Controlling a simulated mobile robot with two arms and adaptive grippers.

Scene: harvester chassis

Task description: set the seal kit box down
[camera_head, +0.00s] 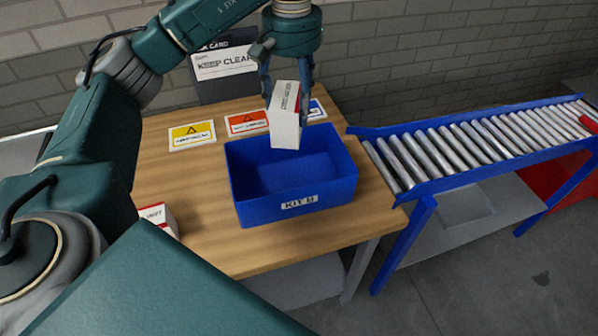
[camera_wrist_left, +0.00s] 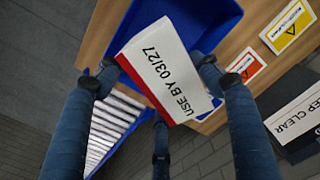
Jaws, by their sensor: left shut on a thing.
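The seal kit box, a white carton with a red band (camera_head: 285,125), is in my left gripper (camera_head: 287,98), whose fingers close on its sides. The box hangs tilted above the back part of an empty blue bin (camera_head: 297,206) on the wooden table. The bin's front label seems to read KIT B. In the left wrist view the box (camera_wrist_left: 168,72) shows a white face printed "USE BY 03/27", between my blue-grey fingers, with part of the blue bin (camera_wrist_left: 215,15) behind it. My right gripper is not in view.
A roller conveyor with blue rails (camera_head: 480,140) adjoins the table's right. Yellow, red and blue label cards (camera_head: 192,135) lie behind the bin. A dark "KEEP CLEAR" sign (camera_head: 224,68) stands at the back. Another white and red box (camera_head: 158,217) is partly hidden by my arm.

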